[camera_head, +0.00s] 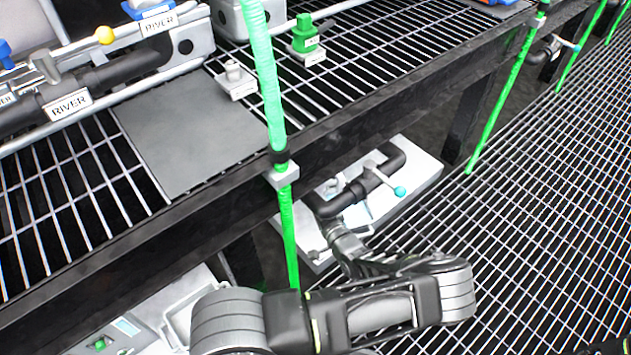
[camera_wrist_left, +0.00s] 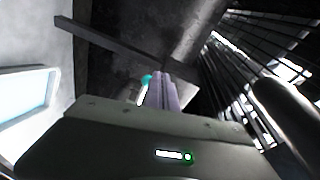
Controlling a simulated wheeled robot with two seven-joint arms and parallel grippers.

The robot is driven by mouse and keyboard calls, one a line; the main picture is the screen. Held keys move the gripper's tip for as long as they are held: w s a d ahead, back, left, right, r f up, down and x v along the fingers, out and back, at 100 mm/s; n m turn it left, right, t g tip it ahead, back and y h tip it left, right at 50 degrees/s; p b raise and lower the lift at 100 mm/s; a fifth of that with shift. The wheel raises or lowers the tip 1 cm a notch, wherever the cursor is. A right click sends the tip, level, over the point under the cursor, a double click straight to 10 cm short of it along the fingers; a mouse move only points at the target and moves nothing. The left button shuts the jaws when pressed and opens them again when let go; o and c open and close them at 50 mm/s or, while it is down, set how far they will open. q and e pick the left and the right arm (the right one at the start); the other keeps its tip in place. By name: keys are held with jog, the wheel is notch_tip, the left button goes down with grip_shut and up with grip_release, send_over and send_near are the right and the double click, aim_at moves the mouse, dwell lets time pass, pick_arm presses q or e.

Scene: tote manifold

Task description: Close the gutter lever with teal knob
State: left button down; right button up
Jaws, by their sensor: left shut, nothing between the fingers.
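In the head view a dark pipe (camera_head: 349,196) with a bend runs over a pale panel below the rack. Its lever (camera_head: 383,177) lies across the pipe and ends in a teal knob (camera_head: 400,191). My left gripper (camera_head: 338,230) is low over the panel, left of and below the knob, apparently apart from it. In the left wrist view the shut fingers (camera_wrist_left: 166,92) point forward, with a small teal knob (camera_wrist_left: 147,78) just left of their tips. Contact there cannot be told.
A green hose (camera_head: 288,235) hangs beside my left arm, in front of the panel. The rack's dark front beam (camera_head: 215,185) lies above and left. Grating floor (camera_head: 535,210) lies open to the right.

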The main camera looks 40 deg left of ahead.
pick_arm(q)
jog(key=s, duration=0.3)
jog(key=shift+s+d+p, duration=0.15)
jog(key=shift+s+p, duration=0.1)
jog(key=shift+p, duration=0.05)
dwell(0.3)
